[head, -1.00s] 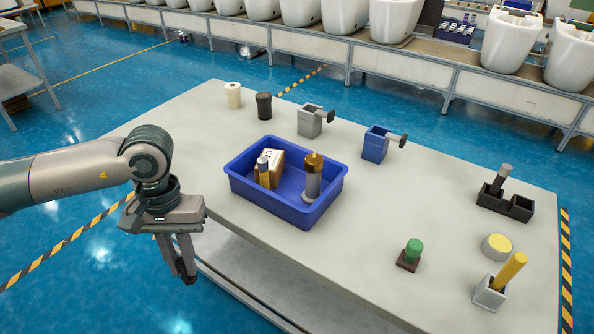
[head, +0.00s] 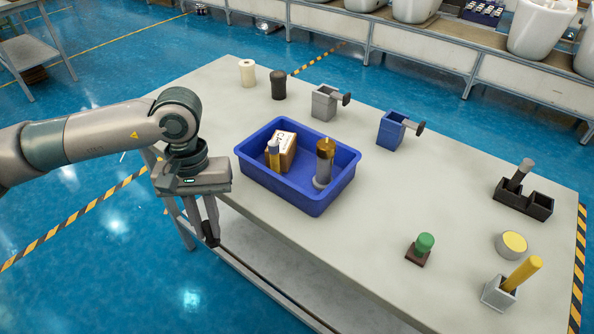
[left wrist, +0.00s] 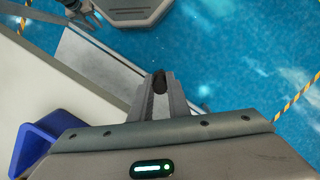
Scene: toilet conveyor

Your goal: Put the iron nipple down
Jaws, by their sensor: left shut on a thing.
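My left gripper (head: 211,236) points down, just off the table's near edge in the head view, left of and nearer than the blue bin. It is shut on a small dark piece, the iron nipple (left wrist: 159,83), held between the fingertips in the left wrist view. The nipple also shows as a dark spot at the fingertips in the head view (head: 210,241). The floor and the table's lower frame lie behind it. A dark arm end at the top left of the left wrist view looks like my right gripper (left wrist: 90,15); its jaws are unclear.
The grey table (head: 370,240) carries a blue bin (head: 318,205) with a box and brass-topped parts. Behind stand a white cup (head: 247,73), a black cup (head: 278,84), a grey holder (head: 324,102) and a blue holder (head: 392,130). The table's front middle is clear.

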